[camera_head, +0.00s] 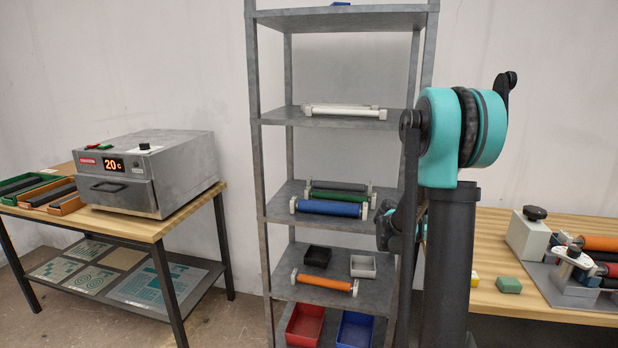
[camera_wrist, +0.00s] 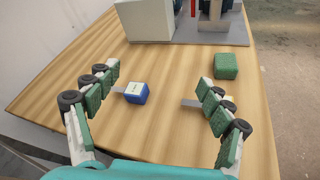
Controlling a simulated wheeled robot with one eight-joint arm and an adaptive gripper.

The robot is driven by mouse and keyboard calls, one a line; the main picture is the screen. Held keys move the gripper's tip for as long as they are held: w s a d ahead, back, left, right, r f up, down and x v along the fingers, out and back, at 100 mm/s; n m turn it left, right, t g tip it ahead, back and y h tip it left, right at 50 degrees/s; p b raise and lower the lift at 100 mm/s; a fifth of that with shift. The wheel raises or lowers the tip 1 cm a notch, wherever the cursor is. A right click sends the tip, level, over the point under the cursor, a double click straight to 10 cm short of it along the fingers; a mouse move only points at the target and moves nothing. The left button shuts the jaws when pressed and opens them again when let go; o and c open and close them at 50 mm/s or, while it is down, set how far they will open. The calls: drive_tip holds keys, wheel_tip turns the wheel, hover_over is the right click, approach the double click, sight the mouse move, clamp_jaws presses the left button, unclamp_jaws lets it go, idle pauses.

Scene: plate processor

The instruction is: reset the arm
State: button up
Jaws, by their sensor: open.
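My gripper (camera_wrist: 152,102) shows in the wrist view with its two green-padded fingers spread wide apart. It is open and holds nothing. It is over the wooden table, and a small blue block with a white label (camera_wrist: 136,93) lies between the fingers, closer to the left one. In the head view my arm (camera_head: 455,140) stands at the right, in front of the shelf and table. The gripper itself cannot be made out there.
A green block (camera_wrist: 226,66) lies beyond the right finger. A grey-white machine (camera_wrist: 146,20) stands at the table's far side. The grey shelf (camera_head: 345,120) holds rollers and trays. A metal oven (camera_head: 150,170) sits on the left table (camera_head: 155,228).

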drive_tip(key=s+a+f+m+t+y, duration=0.1)
drive_tip(key=s+a+f+m+y, duration=0.3)
drive_tip(key=s+a, duration=0.3)
drive_tip(key=s+a+f+m+t+y, duration=0.1)
drive_tip(key=s+a+f+m+y, duration=0.4)
drive_tip(key=s+a, duration=0.3)
drive_tip(key=s+a+f+m+y, duration=0.4)
drive_tip(key=s+a, duration=0.3)
drive_tip(key=a, duration=0.5)
drive_tip(key=shift+s+f+m+t+y, duration=0.15)
drive_tip(key=shift+s+m+t+y, duration=0.2)
drive_tip(key=shift+m+y, duration=0.35)
